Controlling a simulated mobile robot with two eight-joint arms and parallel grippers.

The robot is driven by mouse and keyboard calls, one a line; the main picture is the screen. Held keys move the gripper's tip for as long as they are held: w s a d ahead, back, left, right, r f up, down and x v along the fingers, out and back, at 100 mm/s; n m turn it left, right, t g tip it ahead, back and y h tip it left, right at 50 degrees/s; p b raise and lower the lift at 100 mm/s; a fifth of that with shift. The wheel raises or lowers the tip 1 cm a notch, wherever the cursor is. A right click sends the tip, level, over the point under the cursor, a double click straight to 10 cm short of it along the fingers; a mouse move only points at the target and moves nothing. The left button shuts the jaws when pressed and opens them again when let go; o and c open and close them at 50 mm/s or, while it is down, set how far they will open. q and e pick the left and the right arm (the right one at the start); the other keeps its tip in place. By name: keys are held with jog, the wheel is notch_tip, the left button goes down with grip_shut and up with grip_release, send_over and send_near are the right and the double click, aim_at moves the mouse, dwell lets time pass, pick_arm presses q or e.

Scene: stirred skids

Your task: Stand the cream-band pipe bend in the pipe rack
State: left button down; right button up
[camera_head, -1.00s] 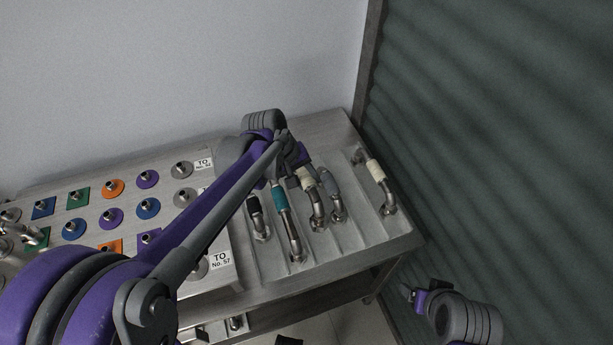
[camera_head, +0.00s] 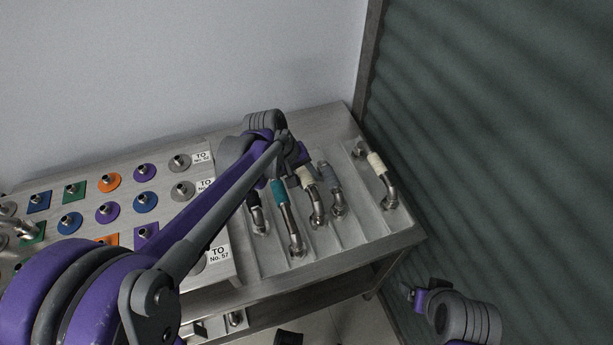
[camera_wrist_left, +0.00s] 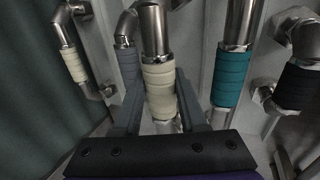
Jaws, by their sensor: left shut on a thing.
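A cream-band pipe bend (camera_head: 313,195) stands among other bends in the rack (camera_head: 350,236) on the steel bench. My left gripper (camera_head: 300,166) is on its cream band. In the left wrist view the two grey fingers (camera_wrist_left: 158,92) are shut on this cream band (camera_wrist_left: 159,76), one on each side. The bend's lower end looks still down at the rack; I cannot tell whether it is lifted. A second cream-band bend (camera_head: 378,166) lies in the rack's far-right lane and shows in the wrist view (camera_wrist_left: 73,65). My right gripper (camera_head: 408,292) hangs at lower right, its jaw state unclear.
A teal-band bend (camera_head: 281,195) and a black-band bend (camera_head: 257,216) are left of the held one, a grey-band bend (camera_head: 331,178) close right. A panel of coloured ports (camera_head: 110,215) fills the left. A dark green curtain (camera_head: 500,150) hangs at right.

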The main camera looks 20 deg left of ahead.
pick_arm(q)
jog(key=shift+f, duration=0.2)
jog(key=shift+f+b, duration=1.35)
jog(key=shift+f, duration=0.4)
jog(key=shift+f, duration=0.2)
jog(key=shift+c, duration=1.9)
grip_release()
jog(key=p+v, duration=0.1)
jog(key=v, duration=0.9)
jog(key=shift+a+r, duration=0.2)
jog(key=shift+r, duration=0.15)
jog(key=shift+s, duration=0.15)
